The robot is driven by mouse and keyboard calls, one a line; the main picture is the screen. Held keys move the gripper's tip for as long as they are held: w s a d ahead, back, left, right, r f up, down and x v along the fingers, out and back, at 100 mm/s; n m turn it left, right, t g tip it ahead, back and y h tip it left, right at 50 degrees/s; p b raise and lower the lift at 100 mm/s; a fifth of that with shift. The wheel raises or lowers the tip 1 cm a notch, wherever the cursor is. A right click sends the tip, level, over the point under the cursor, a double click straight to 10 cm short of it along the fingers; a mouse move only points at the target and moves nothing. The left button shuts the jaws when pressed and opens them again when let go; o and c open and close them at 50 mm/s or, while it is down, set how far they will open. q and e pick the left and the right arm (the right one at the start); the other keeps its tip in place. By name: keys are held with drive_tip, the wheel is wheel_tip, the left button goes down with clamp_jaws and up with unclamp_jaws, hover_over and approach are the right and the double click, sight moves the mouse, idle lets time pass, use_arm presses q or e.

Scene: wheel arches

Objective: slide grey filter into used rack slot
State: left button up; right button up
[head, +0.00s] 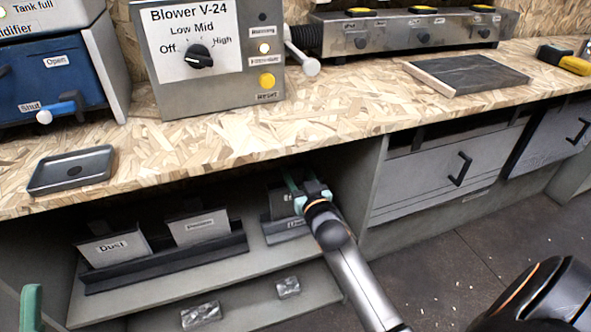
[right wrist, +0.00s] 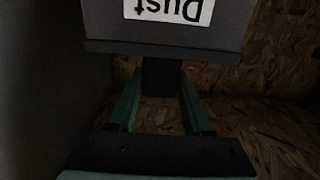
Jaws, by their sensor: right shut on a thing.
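My right gripper (head: 312,190) reaches into the open shelf under the bench. It is shut on the tab of a grey filter (head: 279,203), whose label reads "Dust" upside down in the right wrist view (right wrist: 165,32). The filter is upright, just above or in a dark rack (head: 275,237) whose label starts with "U". My gripper and the bench edge partly hide it, so I cannot tell whether it is seated. At the lower left edge, only a green finger of my left gripper (head: 31,305) shows.
A longer rack (head: 165,268) to the left holds two grey filters, one labelled "Dust" (head: 114,247). Two small grey blocks lie on the lower shelf. The bench front (head: 240,158) overhangs the shelf, and a cabinet wall (head: 350,200) stands close on the right.

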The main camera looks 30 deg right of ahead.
drive_tip(key=shift+f, duration=0.55)
drive_tip(key=o, duration=1.2)
